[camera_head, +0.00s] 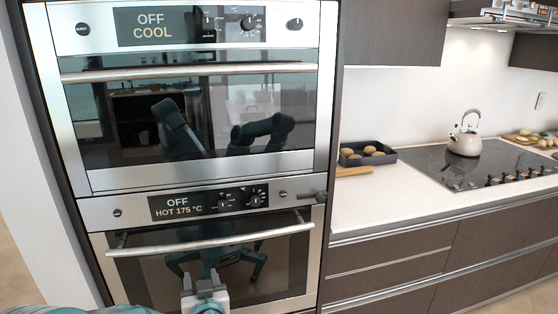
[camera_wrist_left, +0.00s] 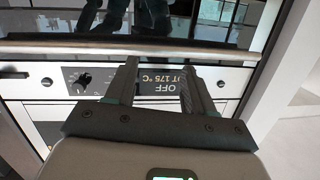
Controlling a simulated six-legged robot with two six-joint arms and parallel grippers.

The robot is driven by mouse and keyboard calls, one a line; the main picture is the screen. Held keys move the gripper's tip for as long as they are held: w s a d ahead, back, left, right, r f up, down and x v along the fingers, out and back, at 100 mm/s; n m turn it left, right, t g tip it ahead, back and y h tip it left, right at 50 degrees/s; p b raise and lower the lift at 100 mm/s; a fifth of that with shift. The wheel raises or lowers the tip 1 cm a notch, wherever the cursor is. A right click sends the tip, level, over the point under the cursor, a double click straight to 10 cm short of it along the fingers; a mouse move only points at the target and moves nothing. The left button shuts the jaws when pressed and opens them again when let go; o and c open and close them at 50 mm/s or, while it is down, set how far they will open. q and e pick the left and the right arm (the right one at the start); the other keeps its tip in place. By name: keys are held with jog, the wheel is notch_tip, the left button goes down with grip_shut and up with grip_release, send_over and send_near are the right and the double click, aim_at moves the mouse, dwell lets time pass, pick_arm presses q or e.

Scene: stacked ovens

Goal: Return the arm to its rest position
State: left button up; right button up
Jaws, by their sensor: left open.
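My left gripper (camera_head: 205,284) shows at the bottom edge of the head view, in front of the lower oven's door and below its handle. In the left wrist view the gripper (camera_wrist_left: 158,70) is open, with nothing between its two dark fingers. The lower oven's handle (camera_head: 210,243) is a metal bar, which also crosses the left wrist view (camera_wrist_left: 60,47) beyond the fingertips. I cannot tell whether they touch. The lower oven's display (camera_head: 180,206) reads OFF, HOT 175 °C. Its door is shut. My right gripper is not seen.
The upper oven (camera_head: 110,182) is shut, and its display (camera_head: 152,25) reads OFF COOL. A dark knob-like part (camera_head: 318,196) sticks out at the lower panel's right. A counter (camera_head: 390,200) to the right holds a dark tray (camera_head: 368,161) and a kettle (camera_head: 465,140) on a hob.

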pick_arm(q)
jog(key=s+a+f+m+g+h, duration=0.1)
jog(key=s+f+g+h, duration=0.3)
jog(key=f, duration=0.6)
jog(key=s+a+f+m+g, duration=0.1)
jog(key=s+f, duration=0.4)
jog(key=f, duration=0.6)
jog(key=s+d+f+g+h, duration=0.2)
jog(key=s+d+f+g, duration=0.1)
jog(key=s, duration=0.4)
jog(key=s+d+f+g+h, duration=0.2)
jog(key=s+d+f+g, duration=0.1)
jog(key=s, duration=0.5)
jog(key=s+d+f+g+h, duration=0.2)
jog(key=s+d+f+g, duration=0.1)
jog(key=s, duration=0.4)
jog(key=shift+s+d+f+n+g, duration=0.15)
jog(key=shift+s+d+n+g, duration=0.15)
jog(key=shift+s+d, duration=0.15)
jog(key=shift+w, duration=0.1)
